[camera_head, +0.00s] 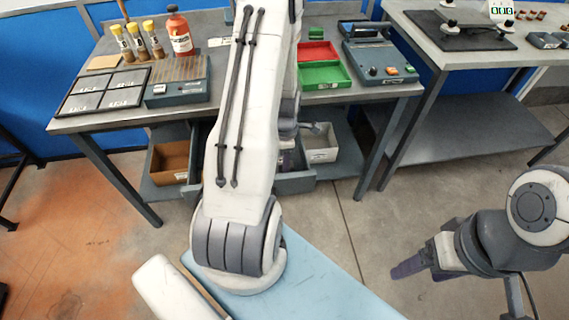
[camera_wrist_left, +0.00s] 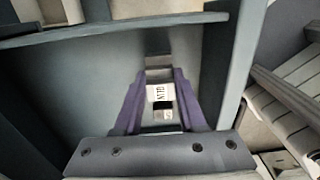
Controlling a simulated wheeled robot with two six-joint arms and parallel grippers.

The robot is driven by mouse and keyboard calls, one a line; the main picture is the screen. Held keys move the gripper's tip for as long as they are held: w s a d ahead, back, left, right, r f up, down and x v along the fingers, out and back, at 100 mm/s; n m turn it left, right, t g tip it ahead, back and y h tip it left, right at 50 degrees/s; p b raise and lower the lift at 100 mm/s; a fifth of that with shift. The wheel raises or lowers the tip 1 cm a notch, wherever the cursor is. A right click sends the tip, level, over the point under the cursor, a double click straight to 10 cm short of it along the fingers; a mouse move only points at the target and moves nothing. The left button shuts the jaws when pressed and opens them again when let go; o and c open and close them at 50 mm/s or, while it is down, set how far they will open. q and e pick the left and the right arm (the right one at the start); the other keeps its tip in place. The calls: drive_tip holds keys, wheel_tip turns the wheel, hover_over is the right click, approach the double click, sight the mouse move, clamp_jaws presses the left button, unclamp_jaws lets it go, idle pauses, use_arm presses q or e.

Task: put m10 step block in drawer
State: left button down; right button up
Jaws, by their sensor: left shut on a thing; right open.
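In the left wrist view my left gripper (camera_wrist_left: 159,88) has its purple fingers shut on the step block (camera_wrist_left: 159,95), a small metallic piece with white labels whose print is hard to read. The block is over or inside the open grey drawer (camera_wrist_left: 100,75); whether it touches the drawer floor I cannot tell. In the head view the drawer (camera_head: 296,184) is pulled out under the bench, and my left arm hides most of it, the block and most of the gripper. My right gripper (camera_head: 408,266) is open and empty, away from the bench at the lower right.
On the shelf below the bench, a brown bin (camera_head: 170,161) stands left of the drawer and a pale bin (camera_head: 320,145) right of it. The bench top holds bottles, a black grid tray (camera_head: 103,92), red and green trays (camera_head: 323,75) and a grey device (camera_head: 377,58).

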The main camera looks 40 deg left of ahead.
use_arm(q)
drive_tip(key=shift+f, duration=0.75)
drive_tip(key=shift+f, duration=0.2)
drive_tip(key=shift+c, duration=2.4)
unclamp_jaws()
drive_tip(key=shift+r, duration=0.1)
